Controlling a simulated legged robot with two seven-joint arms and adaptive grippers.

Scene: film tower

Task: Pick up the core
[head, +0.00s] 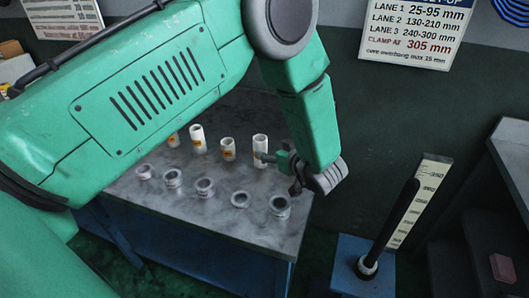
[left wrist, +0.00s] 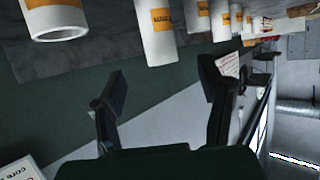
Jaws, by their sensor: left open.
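Several white cores with orange labels stand upright along the back of a grey marbled table in the head view. The rightmost core (head: 260,147) is close to my left gripper (head: 277,172), which is at the table's right side. My left gripper is open, with nothing between its fingers. In the left wrist view, cores hang in from the top edge, a near one (left wrist: 57,18) at left and another (left wrist: 157,32) in the middle. They lie above the spread fingers (left wrist: 162,88), apart from them. Which core is meant cannot be told. My right gripper is not in view.
Several low grey rings (head: 205,187) stand in a row on the table (head: 190,216) in front of the cores. Right of the table are a black post (head: 390,228) on a blue base (head: 350,270) and a measuring scale (head: 418,200). A sign (head: 418,30) hangs on the wall.

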